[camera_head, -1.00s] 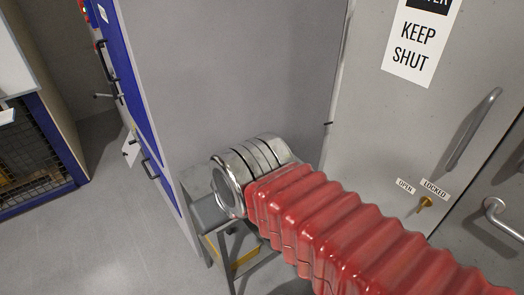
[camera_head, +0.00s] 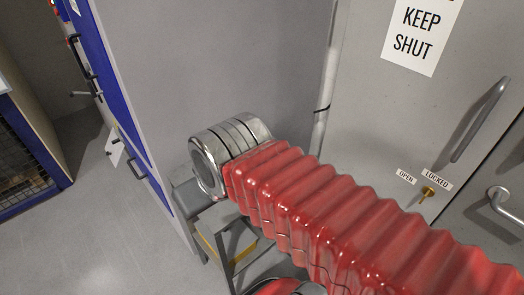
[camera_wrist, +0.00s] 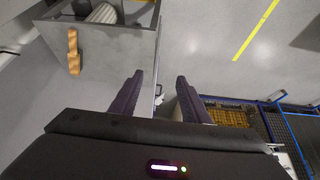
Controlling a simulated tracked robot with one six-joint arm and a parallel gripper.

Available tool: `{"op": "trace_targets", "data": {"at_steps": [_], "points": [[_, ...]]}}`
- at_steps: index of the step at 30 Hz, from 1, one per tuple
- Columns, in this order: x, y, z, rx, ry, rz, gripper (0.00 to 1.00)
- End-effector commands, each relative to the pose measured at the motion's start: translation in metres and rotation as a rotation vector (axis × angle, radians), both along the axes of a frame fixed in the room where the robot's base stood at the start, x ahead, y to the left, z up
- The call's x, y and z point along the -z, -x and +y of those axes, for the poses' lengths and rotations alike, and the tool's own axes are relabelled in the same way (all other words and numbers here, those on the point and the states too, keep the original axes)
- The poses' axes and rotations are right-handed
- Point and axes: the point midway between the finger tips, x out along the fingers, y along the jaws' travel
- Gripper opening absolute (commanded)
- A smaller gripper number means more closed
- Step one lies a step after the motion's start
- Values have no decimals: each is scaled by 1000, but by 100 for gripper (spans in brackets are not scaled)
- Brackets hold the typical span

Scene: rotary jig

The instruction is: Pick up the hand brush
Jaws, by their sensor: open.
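In the wrist view, a wavy, light-brown wooden piece (camera_wrist: 73,50), which looks like the hand brush or its handle, is at the upper left against the side of a grey box-like surface (camera_wrist: 115,55). No bristles can be made out. My gripper (camera_wrist: 160,76) is open and empty, its two dark purple fingers apart. The wooden piece lies to the left of the fingers and apart from them. In the head view neither the gripper nor a brush can be made out.
The head view shows a tall grey panel (camera_head: 225,60), a grey door with a KEEP SHUT sign (camera_head: 420,30), and a low grey stand (camera_head: 185,190) beside my arm. The wrist view shows a yellow floor line (camera_wrist: 255,30) and a mesh-sided unit (camera_wrist: 230,115) at the right.

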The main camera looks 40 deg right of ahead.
Motion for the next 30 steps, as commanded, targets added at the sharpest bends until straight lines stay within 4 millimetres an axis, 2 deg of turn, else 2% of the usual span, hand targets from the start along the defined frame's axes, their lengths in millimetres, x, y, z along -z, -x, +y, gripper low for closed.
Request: {"op": "trace_targets", "data": {"at_steps": [5, 14, 21, 30], "points": [[3, -18, -15, 30, 0, 16, 42], [18, -67, -74, 113, -5, 46, 42], [40, -96, -137, 188, -11, 65, 42], [79, -113, -231, 291, -18, 86, 42]]}}
